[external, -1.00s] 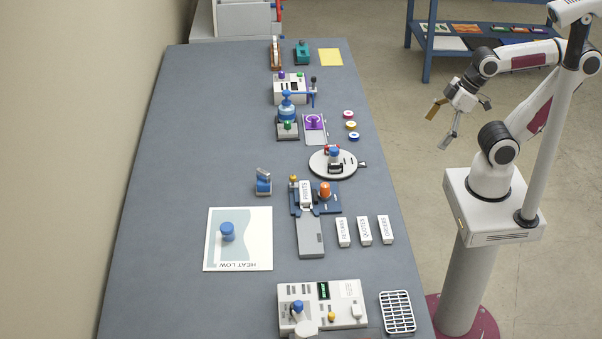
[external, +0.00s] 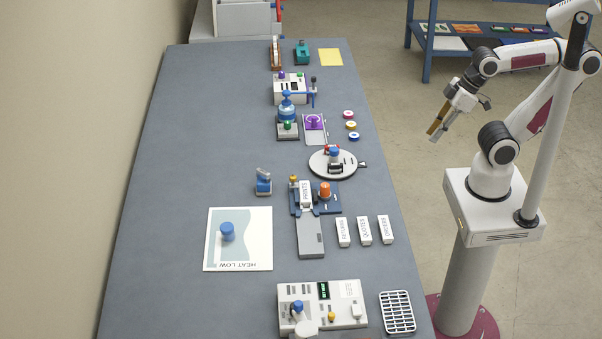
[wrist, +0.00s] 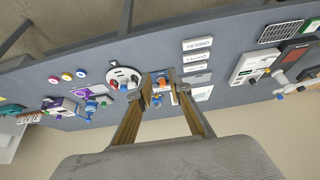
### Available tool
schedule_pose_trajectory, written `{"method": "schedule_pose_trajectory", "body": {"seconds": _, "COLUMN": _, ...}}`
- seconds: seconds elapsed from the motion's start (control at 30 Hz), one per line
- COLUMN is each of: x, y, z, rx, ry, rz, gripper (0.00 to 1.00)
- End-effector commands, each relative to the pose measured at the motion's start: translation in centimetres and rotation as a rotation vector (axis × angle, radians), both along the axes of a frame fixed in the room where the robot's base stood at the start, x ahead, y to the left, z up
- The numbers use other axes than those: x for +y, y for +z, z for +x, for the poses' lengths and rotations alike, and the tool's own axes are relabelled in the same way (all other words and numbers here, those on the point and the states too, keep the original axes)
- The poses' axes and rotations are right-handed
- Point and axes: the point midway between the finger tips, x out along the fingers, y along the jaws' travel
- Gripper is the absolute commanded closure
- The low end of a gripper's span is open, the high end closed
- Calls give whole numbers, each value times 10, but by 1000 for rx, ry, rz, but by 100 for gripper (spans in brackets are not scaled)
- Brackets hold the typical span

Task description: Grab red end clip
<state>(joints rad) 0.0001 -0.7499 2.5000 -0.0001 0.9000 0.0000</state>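On the round white plate (external: 320,165), small red parts (external: 326,148) show beside a blue knob. They are too small for me to tell whether one is the red end clip. The round plate also shows in the wrist view (wrist: 117,74), left of my fingers. My gripper (external: 434,135) is in the air off the table's right side, well away from the plate.
The grey table (external: 170,150) holds a blue fixture with an orange knob (external: 325,190), white labelled blocks (external: 364,231), a heat-low board (external: 262,225), a control box (external: 345,312) and a wire rack (external: 398,312). Coloured rings (external: 351,125) lie near the right edge. The table's left side is clear.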

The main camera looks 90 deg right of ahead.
Motion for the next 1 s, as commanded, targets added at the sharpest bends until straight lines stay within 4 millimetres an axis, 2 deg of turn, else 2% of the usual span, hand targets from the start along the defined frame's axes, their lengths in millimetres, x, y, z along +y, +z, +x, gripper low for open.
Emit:
{"method": "schedule_pose_trajectory", "body": {"seconds": 0.27, "x": -1, "y": 0, "z": 1, "rx": -1, "ry": -2, "rz": -2, "gripper": 81}}
{"method": "schedule_pose_trajectory", "body": {"seconds": 0.47, "x": -12, "y": -2, "z": 17, "rx": -18, "ry": -24, "rz": -26, "gripper": 81}}
{"method": "schedule_pose_trajectory", "body": {"seconds": 0.67, "x": -39, "y": -5, "z": 50, "rx": -58, "ry": -64, "rz": -80, "gripper": 81}}
{"method": "schedule_pose_trajectory", "body": {"seconds": 1.0, "x": -96, "y": -17, "z": 112, "rx": -142, "ry": -109, "rz": -187, "gripper": 81}}
